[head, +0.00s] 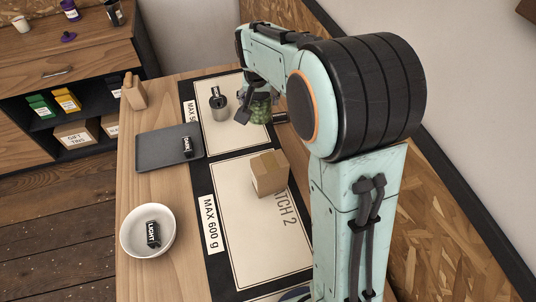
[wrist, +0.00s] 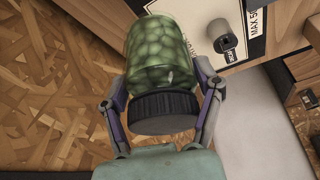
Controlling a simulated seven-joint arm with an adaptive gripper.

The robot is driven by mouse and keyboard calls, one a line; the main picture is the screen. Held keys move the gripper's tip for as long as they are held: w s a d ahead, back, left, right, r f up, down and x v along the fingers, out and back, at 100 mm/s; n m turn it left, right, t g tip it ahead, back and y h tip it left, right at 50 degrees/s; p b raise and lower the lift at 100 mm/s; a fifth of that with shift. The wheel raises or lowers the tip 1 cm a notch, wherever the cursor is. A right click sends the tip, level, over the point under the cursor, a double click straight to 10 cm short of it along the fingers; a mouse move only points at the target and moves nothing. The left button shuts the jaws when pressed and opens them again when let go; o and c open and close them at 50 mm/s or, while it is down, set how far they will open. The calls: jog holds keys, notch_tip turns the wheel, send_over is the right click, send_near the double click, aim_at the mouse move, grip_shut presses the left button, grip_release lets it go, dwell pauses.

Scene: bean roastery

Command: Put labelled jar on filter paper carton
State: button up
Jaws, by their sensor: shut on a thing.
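A glass jar of green beans with a black ribbed lid (wrist: 155,45) is held by my gripper (wrist: 160,92). The fingers close on both sides of it, near the lid. In the head view the jar (head: 260,110) hangs below my gripper, over the right part of the far mat, partly hidden by the arm. No label shows on its visible side. A plain brown carton (head: 270,178), which I take for the filter paper carton, stands on the near mat, apart from the jar. Its top looks clear.
A grey metal canister (head: 218,104) stands on the far mat, left of the jar. A dark tray (head: 155,148) holds a "DARK" tag. A white bowl (head: 135,220) holds a "LIGHT" tag.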

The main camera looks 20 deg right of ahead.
jog(key=s+r+n, duration=0.1)
jog(key=s+r, duration=0.2)
jog(key=s, duration=0.8)
jog(key=s+r+n, duration=0.1)
jog(key=s+r, duration=0.2)
jog(key=s, duration=0.8)
send_over(270, 161)
notch_tip(270, 161, down, 10)
jog(key=shift+s+r, duration=0.15)
jog(key=shift+r, duration=0.05)
jog(key=shift+f, duration=1.65)
jog(key=shift+f, duration=0.1)
jog(key=shift+f, duration=0.1)
jog(key=o, duration=1.2)
jog(key=shift+o, duration=0.2)
